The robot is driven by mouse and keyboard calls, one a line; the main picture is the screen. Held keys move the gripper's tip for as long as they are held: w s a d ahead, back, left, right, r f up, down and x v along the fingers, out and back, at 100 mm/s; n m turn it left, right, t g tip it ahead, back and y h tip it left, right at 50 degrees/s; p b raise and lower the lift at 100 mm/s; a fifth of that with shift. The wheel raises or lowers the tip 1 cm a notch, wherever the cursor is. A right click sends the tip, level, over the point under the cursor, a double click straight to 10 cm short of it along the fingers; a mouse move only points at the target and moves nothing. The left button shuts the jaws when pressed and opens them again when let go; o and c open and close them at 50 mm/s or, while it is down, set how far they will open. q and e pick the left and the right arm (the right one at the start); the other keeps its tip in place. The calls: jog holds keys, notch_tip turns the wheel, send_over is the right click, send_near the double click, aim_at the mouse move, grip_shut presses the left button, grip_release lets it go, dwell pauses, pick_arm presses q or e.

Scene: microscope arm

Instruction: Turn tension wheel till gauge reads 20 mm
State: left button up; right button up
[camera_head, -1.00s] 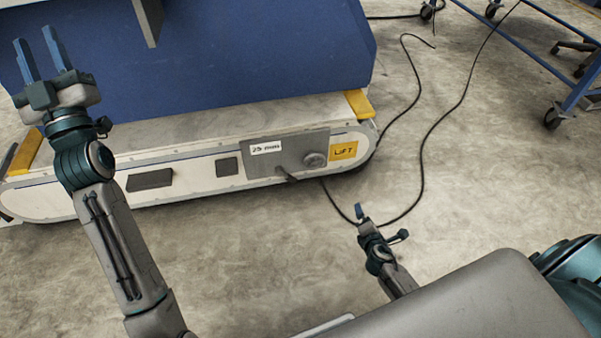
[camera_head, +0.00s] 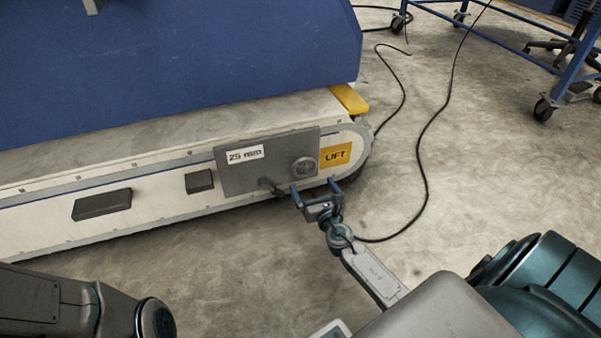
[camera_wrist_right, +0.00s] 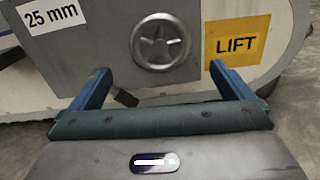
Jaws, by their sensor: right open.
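The tension wheel (camera_head: 304,168) is a round grey knob with a star-shaped recess, set in a grey panel (camera_head: 275,155) on the side of the white machine base. In the right wrist view the wheel (camera_wrist_right: 160,42) shows a white mark. The gauge label (camera_head: 245,155) left of it reads 25 mm, and it is also legible in the right wrist view (camera_wrist_right: 50,15). My right gripper (camera_head: 314,188) is open and empty, just below and in front of the wheel, apart from it. In the right wrist view its fingers (camera_wrist_right: 160,75) straddle the space below the wheel. My left gripper is out of view.
A yellow LIFT label (camera_head: 335,155) is right of the wheel. A dark lever (camera_head: 270,187) sticks out below the panel. A black cable (camera_head: 425,165) lies on the floor to the right. A blue wheeled cart (camera_head: 555,75) stands at upper right.

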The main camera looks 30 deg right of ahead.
aim_at(303, 171)
jog(key=b+x, duration=0.1)
jog(key=x, duration=0.8)
jog(key=shift+b, duration=0.4)
jog(key=shift+c, duration=0.2)
jog(key=c, duration=0.9)
jog(key=shift+m, duration=0.3)
jog(key=m+b, duration=0.1)
jog(key=m, duration=0.3)
jog(key=shift+a+m, duration=0.1)
jog(key=shift+m, duration=0.2)
jog(key=m+b, duration=0.1)
jog(key=m, duration=0.4)
jog(key=shift+a+b, duration=0.1)
jog(key=shift+b, duration=0.3)
jog(key=shift+r+m, duration=0.1)
jog(key=shift+m, duration=0.3)
